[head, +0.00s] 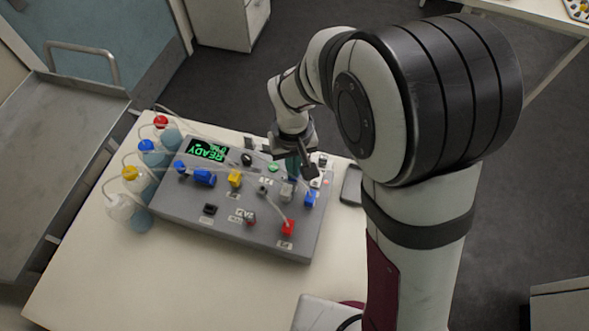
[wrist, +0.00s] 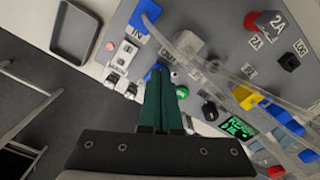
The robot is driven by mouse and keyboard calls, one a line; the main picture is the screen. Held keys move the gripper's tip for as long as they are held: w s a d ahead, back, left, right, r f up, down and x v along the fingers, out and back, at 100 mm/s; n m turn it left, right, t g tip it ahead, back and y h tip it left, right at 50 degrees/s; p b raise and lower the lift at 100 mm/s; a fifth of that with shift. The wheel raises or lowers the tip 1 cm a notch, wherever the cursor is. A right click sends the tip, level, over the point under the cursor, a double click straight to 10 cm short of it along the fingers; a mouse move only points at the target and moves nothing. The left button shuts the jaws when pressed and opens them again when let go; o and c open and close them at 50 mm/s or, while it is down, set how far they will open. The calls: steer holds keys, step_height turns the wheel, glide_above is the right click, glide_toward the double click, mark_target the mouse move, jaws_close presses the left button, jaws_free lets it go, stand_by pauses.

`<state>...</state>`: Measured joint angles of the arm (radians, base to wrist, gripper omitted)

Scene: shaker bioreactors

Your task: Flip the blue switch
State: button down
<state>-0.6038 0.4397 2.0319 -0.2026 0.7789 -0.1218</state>
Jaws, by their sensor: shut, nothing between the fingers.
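The grey control box (head: 180,208) sits on the table with a lit READY display (head: 206,150). My gripper (head: 293,168) points down over the box's far right part, its green fingers together with nothing between them. In the wrist view my gripper (wrist: 158,74) has its tips at a small blue part (wrist: 150,73), which looks like the blue switch. The fingers hide much of it, so I cannot tell its position or whether they touch. A larger blue block (head: 310,198) stands at the box's right edge and also shows in the wrist view (wrist: 146,14).
A green button (wrist: 182,92), white switches (wrist: 124,54) and a black knob (wrist: 209,111) lie close to the fingers. Clear tubes run over the box to a yellow block (head: 235,178), a red block (head: 288,227) and bottles (head: 142,185) at left. A dark tray (head: 351,185) lies right.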

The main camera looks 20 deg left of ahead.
steer(key=shift+f, duration=0.55)
steer(key=shift+r, duration=3.5)
steer(key=s+d+r+m, duration=0.4)
steer(key=d+r, duration=0.1)
steer(key=d, duration=0.4)
steer(key=s+d+r+m+y, duration=0.1)
steer(key=s+d+m, duration=0.6)
steer(key=s, duration=0.5)
steer(key=shift+d+r+m+y, duration=0.3)
steer(key=shift+y, duration=0.1)
